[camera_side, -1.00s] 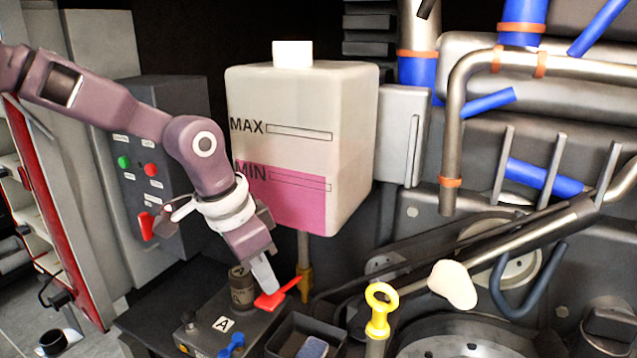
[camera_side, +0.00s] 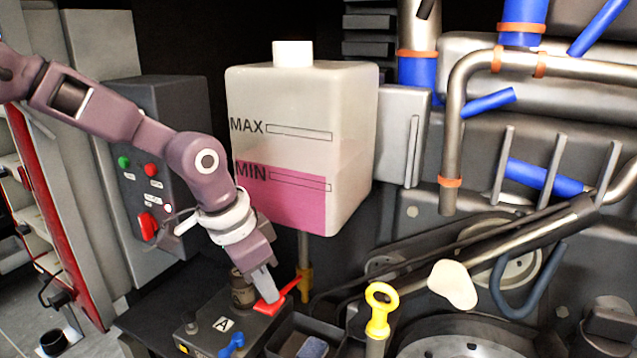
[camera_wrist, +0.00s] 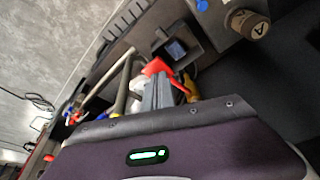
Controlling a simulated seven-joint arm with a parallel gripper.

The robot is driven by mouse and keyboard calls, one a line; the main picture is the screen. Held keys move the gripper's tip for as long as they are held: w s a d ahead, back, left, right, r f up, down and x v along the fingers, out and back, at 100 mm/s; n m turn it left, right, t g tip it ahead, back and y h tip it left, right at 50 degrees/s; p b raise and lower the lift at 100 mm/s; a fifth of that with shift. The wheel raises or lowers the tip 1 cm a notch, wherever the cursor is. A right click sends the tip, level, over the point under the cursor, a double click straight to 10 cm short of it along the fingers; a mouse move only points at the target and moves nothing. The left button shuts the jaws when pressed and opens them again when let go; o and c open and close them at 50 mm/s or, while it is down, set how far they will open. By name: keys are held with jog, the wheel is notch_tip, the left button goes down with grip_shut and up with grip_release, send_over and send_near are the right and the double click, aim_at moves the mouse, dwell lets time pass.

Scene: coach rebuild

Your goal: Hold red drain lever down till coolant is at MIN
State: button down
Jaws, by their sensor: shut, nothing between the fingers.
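The coolant tank (camera_side: 340,110) is a whitish box with MAX and MIN marks. Pink coolant (camera_side: 285,210) fills its lower part, with its surface close to the MIN mark (camera_side: 252,171); the blurred edge looks slightly above it. The red drain lever (camera_side: 271,308) is below the tank, beside a brass valve (camera_side: 305,285). My gripper (camera_side: 265,290) is shut and empty, its fingertips on the lever's flat end from above. In the wrist view, the fingers (camera_wrist: 157,97) reach the red lever (camera_wrist: 157,67) and cover part of it.
A dark open tray (camera_side: 290,340) is in front. A yellow ring handle (camera_side: 379,297) stands to the right. A control panel (camera_side: 150,190) with buttons is behind my arm.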

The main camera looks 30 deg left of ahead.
jog(key=shift+f, duration=1.2)
dwell(1.6)
dwell(2.0)
notch_tip(320, 180, up, 8)
jog(key=shift+r, duration=0.1)
dwell(0.5)
jog(key=s+a+r+n+t, duration=0.1)
jog(key=s+a+r, duration=0.15)
jog(key=s, duration=0.25)
jog(key=s+a+r+n+y, duration=0.1)
jog(key=s+a, duration=0.2)
jog(key=s, duration=0.1)
jog(key=s+a+r+n+t, duration=0.1)
jog(key=s+a+r, duration=0.15)
jog(key=s, duration=0.25)
jog(key=s+a+f+n, duration=0.2)
jog(key=s+a+n, duration=0.1)
jog(key=s, duration=0.7)
jog(key=shift+s+a+f+t+y, duration=0.3)
jog(key=shift+a+f, duration=0.1)
jog(key=shift+a, duration=0.45)
